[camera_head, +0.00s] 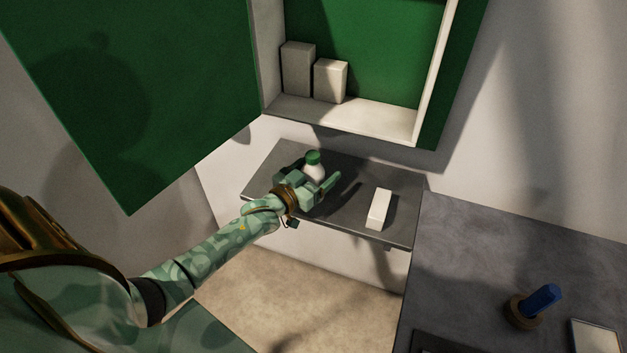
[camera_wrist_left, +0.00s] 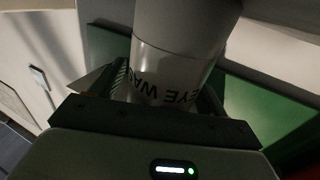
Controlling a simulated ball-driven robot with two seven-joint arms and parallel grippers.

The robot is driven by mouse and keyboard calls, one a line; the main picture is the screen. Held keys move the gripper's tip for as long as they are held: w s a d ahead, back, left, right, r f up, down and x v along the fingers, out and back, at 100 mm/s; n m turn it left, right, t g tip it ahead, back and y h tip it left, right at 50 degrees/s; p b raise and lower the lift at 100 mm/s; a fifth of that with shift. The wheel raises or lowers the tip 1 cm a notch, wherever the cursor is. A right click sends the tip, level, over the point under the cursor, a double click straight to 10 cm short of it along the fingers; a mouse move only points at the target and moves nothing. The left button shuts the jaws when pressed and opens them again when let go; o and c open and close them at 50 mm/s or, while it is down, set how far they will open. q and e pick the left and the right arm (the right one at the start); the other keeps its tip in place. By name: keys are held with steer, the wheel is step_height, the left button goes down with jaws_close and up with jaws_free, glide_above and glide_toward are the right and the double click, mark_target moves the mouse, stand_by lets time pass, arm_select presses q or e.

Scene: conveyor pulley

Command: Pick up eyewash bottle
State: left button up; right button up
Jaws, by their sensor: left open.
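The eyewash bottle (camera_head: 314,170), white with a green cap, stands upright on a dark grey shelf (camera_head: 345,182) below a green wall cabinet. In the left wrist view the bottle (camera_wrist_left: 178,60) shows close up, with upside-down lettering that reads in part "EYE WA". My left gripper (camera_head: 312,184) is open, with its fingers on either side of the bottle. The wrist view shows the bottle close in front of the palm; whether the fingers touch it cannot be told. The bottle's lower part is partly hidden by the gripper. My right gripper is not in view.
A white box (camera_head: 379,209) stands on the shelf to the right. Two boxes (camera_head: 298,69) (camera_head: 330,81) stand in the open cabinet, whose green door (camera_head: 140,90) hangs at the left. A blue-handled item (camera_head: 541,300) is on the grey counter (camera_head: 470,260) at right.

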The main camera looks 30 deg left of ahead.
arm_select(q)
steer(key=shift+s, duration=0.1)
steer(key=c, duration=1.2)
steer(key=shift+r, duration=0.1)
steer(key=shift+c, duration=0.4)
steer(key=shift+r, duration=0.1)
